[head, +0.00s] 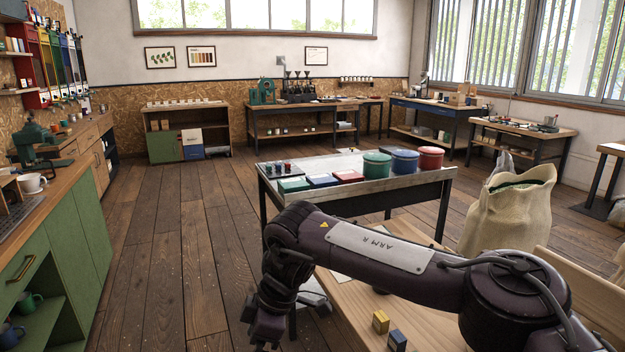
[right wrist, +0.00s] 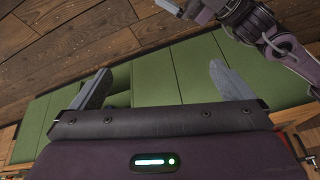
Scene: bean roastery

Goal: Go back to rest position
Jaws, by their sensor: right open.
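My right arm reaches across the front of the head view, and my right gripper (head: 262,332) hangs down at its left end, low in the picture. In the right wrist view my right gripper (right wrist: 160,84) has its two grey fingers wide apart with nothing between them. Green cabinet fronts and wood floor show beyond them. My left arm does not show in the head view.
A table (head: 430,177) ahead bears green (head: 377,165), blue (head: 405,161) and red (head: 431,158) canisters. Yellow (head: 380,321) and blue (head: 397,340) small boxes lie on the wooden surface (head: 432,318) below my arm. A sack (head: 508,215) stands right, a green cabinet (head: 62,245) left.

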